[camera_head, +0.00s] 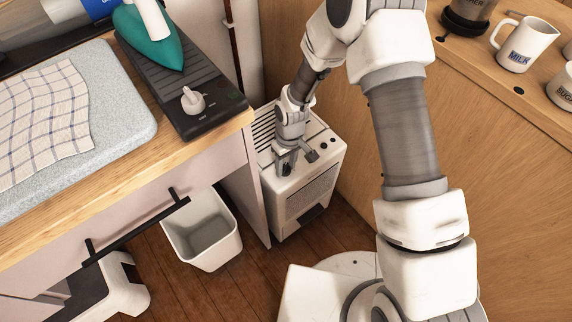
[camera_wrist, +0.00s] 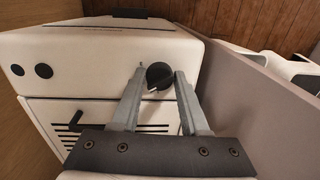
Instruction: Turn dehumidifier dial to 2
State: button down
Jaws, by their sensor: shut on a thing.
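The white dehumidifier (camera_head: 318,187) stands on the floor between the counter and a wooden panel. Its top and front also show in the wrist view (camera_wrist: 95,52). The black round dial (camera_wrist: 159,75) is on its top, with a pale pointer mark toward the lower left of the wrist view. No numbers are readable. My gripper (camera_head: 285,168) reaches down to the top of the dehumidifier. In the wrist view my gripper (camera_wrist: 161,73) has one fingertip on each side of the dial and is shut on it. The dial is hidden in the head view.
Two black round knobs (camera_wrist: 31,71) sit on the dehumidifier away from the dial. A counter side panel (camera_wrist: 245,105) stands close beside it. A white bin (camera_head: 203,232) is on the floor to the left. An iron (camera_head: 150,38) rests on the counter above.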

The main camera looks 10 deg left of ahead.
jog(key=shift+w, duration=0.1)
dwell(0.3)
jog(key=c, duration=0.7)
grip_release()
notch_tip(320, 180, up, 17)
jog(key=d+p, duration=0.1)
jog(key=p, duration=0.4)
jog(key=shift+w+r, duration=0.2)
jog(key=shift+w, duration=0.2)
